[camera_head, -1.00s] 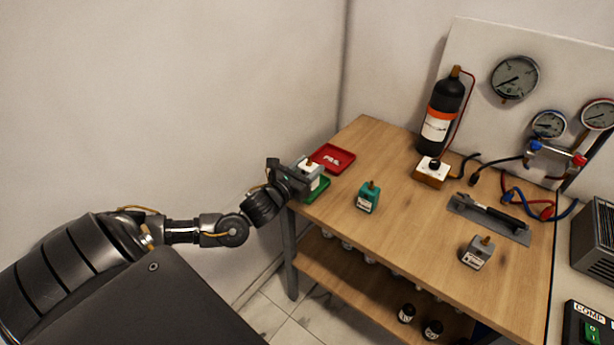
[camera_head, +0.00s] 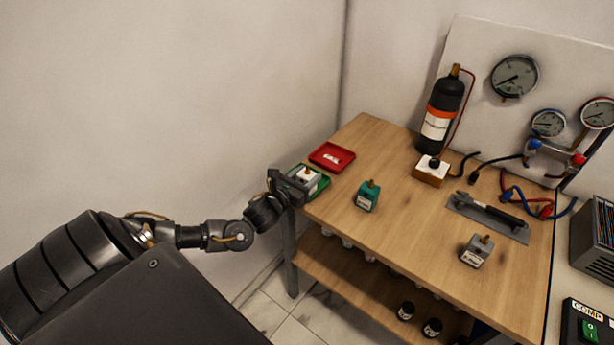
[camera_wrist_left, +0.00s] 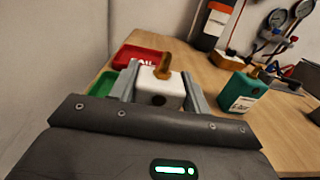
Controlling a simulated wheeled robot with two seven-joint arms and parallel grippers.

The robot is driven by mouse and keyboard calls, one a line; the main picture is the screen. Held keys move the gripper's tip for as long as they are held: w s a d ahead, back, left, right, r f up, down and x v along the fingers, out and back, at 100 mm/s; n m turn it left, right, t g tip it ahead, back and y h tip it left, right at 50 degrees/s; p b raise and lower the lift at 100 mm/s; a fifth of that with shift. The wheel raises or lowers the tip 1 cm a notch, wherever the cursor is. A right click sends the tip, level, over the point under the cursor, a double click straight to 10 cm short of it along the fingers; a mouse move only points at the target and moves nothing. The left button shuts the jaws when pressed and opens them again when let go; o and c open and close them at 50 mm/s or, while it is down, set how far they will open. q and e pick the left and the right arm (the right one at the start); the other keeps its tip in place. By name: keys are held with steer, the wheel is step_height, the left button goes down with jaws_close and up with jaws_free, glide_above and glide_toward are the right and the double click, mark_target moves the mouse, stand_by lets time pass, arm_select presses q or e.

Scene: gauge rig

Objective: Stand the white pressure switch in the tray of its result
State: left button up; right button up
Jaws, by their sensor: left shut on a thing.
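The white pressure switch (camera_head: 307,176), a white block with a brass fitting on top, is at the green tray (camera_head: 324,184) at the table's left corner. My left gripper (camera_head: 300,181) is shut on it. In the left wrist view the white switch (camera_wrist_left: 160,88) stands upright between the two grey fingers (camera_wrist_left: 160,90), with the green tray (camera_wrist_left: 103,84) partly hidden behind them. I cannot tell whether its base touches the tray floor. The red tray (camera_head: 332,157), with white lettering, lies just behind and is empty. My right gripper is not in view.
A teal switch (camera_head: 368,195) stands right of the green tray, and a grey switch (camera_head: 477,251) stands farther right. A white-topped box (camera_head: 432,170), a black cylinder (camera_head: 440,115) and a grey fixture (camera_head: 488,217) are farther back.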

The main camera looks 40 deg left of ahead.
arm_select(q)
steer(key=o, duration=0.9)
steer(key=shift+f, duration=0.1)
steer(key=shift+o, duration=1)
steer(key=shift+s+r, duration=0.1)
steer(key=shift+r, duration=0.1)
steer(key=s+b, duration=0.1)
steer(key=s, duration=1.1)
steer(key=shift+d, duration=0.15)
steer(key=shift+w, duration=0.1)
